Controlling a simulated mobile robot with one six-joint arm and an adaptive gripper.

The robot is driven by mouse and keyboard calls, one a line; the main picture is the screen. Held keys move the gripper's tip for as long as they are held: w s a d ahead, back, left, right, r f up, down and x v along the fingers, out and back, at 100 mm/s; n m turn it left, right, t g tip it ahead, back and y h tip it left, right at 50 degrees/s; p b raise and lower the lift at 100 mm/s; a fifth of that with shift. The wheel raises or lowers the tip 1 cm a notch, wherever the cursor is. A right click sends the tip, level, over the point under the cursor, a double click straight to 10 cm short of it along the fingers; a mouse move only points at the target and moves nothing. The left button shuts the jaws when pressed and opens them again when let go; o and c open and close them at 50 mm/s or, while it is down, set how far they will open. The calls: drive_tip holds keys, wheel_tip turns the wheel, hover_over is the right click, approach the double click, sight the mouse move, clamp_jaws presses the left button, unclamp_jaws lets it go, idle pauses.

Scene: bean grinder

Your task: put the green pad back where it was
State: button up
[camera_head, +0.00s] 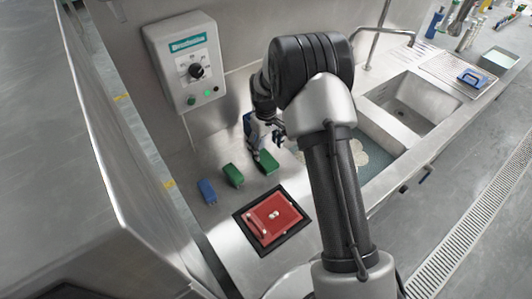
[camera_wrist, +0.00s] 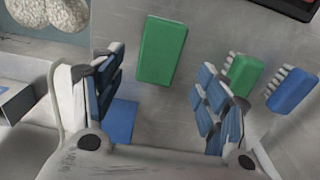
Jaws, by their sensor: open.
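The green pad (camera_wrist: 162,50) is a plain green block lying on the steel counter; it shows in the head view (camera_head: 267,162) below my gripper. My gripper (camera_wrist: 160,72) is open, with its blue-padded fingers spread and nothing held between them. In the head view my gripper (camera_head: 262,143) is just above and behind the green pad. In the wrist view the pad lies beyond the gap between the fingertips, apart from both. A flat blue piece (camera_wrist: 121,121) lies nearer, partly hidden by the left finger.
A green brush (camera_head: 233,176) and a blue brush (camera_head: 207,192) lie left of the pad. A red board (camera_head: 272,217) sits in a dark frame in front. A control box (camera_head: 187,62) is on the wall behind. Sink basins (camera_head: 414,100) are at right.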

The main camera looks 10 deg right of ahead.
wheel_tip(320, 180, up, 5)
wheel_tip(320, 180, up, 10)
drive_tip(key=t, duration=0.1)
hover_over(266, 159)
drive_tip(key=s, duration=0.4)
drive_tip(key=s+r+m+t, duration=0.1)
drive_tip(key=s+r+m, duration=0.1)
drive_tip(key=s+r, duration=0.85)
drive_tip(key=s+r+m+t, duration=0.1)
drive_tip(key=s+r, duration=0.1)
drive_tip(key=s, duration=0.7)
drive_tip(key=s+r+m+t, duration=0.1)
drive_tip(key=s, duration=0.9)
drive_tip(key=shift+s+r+m+t+p, duration=0.3)
drive_tip(key=shift+r+p, duration=0.1)
wheel_tip(266, 159, down, 3)
drive_tip(key=b, duration=0.3)
drive_tip(key=shift+f, duration=0.1)
